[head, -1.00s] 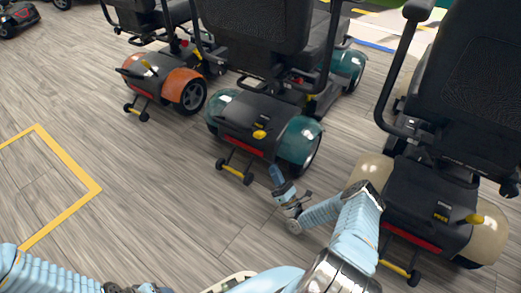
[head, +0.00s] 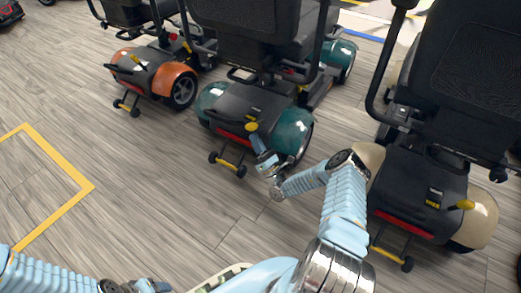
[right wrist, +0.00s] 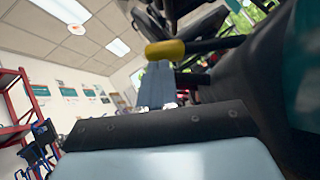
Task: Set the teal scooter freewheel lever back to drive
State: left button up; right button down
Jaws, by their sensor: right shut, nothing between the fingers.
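The teal scooter (head: 293,137) stands in the middle of the head view with its dark rear cover towards me. Its freewheel lever has a yellow knob (head: 252,126) at the rear of that cover. My right gripper (head: 254,138) is shut and empty just below the knob; I cannot tell whether they touch. In the right wrist view the shut blue fingers (right wrist: 158,85) point up at a yellow knob (right wrist: 165,49), which shows just beyond their tips. My left gripper (head: 135,287) is at the bottom edge, partly cut off, its jaws unclear.
An orange scooter (head: 178,85) stands to the left and a beige scooter (head: 484,218) to the right, each with a yellow lever. A yellow anti-tip bar (head: 230,165) sticks out low behind the teal scooter. The wood floor (head: 140,190) at left is clear, with a yellow outline (head: 62,165).

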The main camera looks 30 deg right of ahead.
jog(key=shift+w+r, duration=0.1)
jog(key=shift+w, duration=0.05)
pick_arm(q)
jog(key=shift+r, duration=0.1)
pick_arm(e)
jog(key=shift+r, duration=0.1)
pick_arm(q)
notch_tip(320, 180, up, 13)
jog(key=p, duration=1.3)
jog(key=shift+s, duration=0.15)
pick_arm(e)
jog(key=w+d+r+m+g+h, duration=0.1)
jog(key=d+r+m+g+h, duration=0.2)
jog(key=m, duration=0.9)
notch_tip(320, 180, up, 4)
jog(key=g+h, duration=0.2)
jog(key=h, duration=0.2)
jog(key=shift+w+r+g+h, duration=0.2)
jog(key=shift+w+g+h, duration=0.1)
jog(key=shift+g, duration=0.1)
pick_arm(q)
jog(key=shift+d, duration=0.1)
pick_arm(e)
jog(key=shift+d+r, duration=0.1)
jog(key=shift+d, duration=0.15)
